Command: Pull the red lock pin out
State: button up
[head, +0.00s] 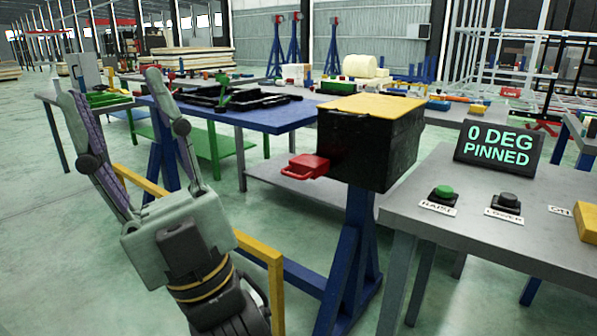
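The red lock pin (305,167) sticks out from the left side of a black box (368,148) with a yellow top. Its red loop handle faces left. The box sits on a blue stand (352,265). My gripper (110,88) is at the left, raised, with its fingers spread wide and nothing between them. It is left of the pin and apart from it. A display (499,145) at the right reads "0 DEG PINNED". The part of the pin inside the box is hidden.
A grey table (450,215) at the right holds a green button (444,192) marked RAISE and a black button (509,200) marked LOWER. A yellow rail (276,290) runs low beside my arm. A blue workbench (270,117) with black parts stands behind.

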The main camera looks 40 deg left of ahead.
aim_at(305, 166)
jog(key=i+u, duration=0.1)
jog(key=u, duration=0.35)
jog(key=l+u, duration=0.15)
jog(key=u, duration=0.25)
jog(key=i+l+u, duration=0.1)
jog(key=u, duration=0.35)
jog(key=l+u, duration=0.15)
jog(key=u, duration=0.3)
